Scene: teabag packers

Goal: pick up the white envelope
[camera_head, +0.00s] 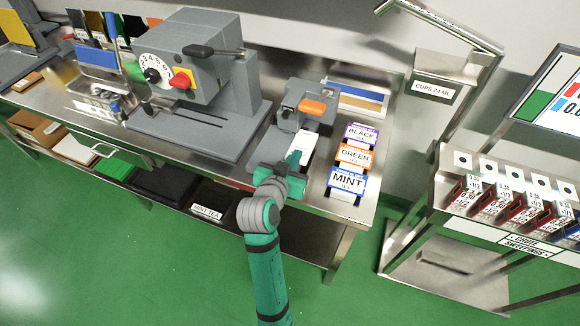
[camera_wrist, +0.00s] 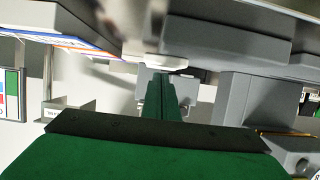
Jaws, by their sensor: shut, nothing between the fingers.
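The white envelope (camera_head: 307,145) lies on the front of a small grey machine (camera_head: 287,118) with an orange part, on the steel table. My gripper (camera_head: 295,157) is right beside the envelope's left side, partly overlapping it in the head view. In the wrist view my green gripper fingers (camera_wrist: 165,88) are together with nothing between them. A thin pale edge (camera_wrist: 155,61) shows just beyond the fingertips; it may be the envelope, seen edge-on. I cannot tell whether the fingers touch it.
Tea boxes marked BLACK (camera_head: 361,134), GREEN (camera_head: 353,155) and MINT (camera_head: 347,181) stand right of the machine. A large grey machine with a dial (camera_head: 153,72) stands to the left. A rack with several small boxes (camera_head: 497,200) stands apart at the right.

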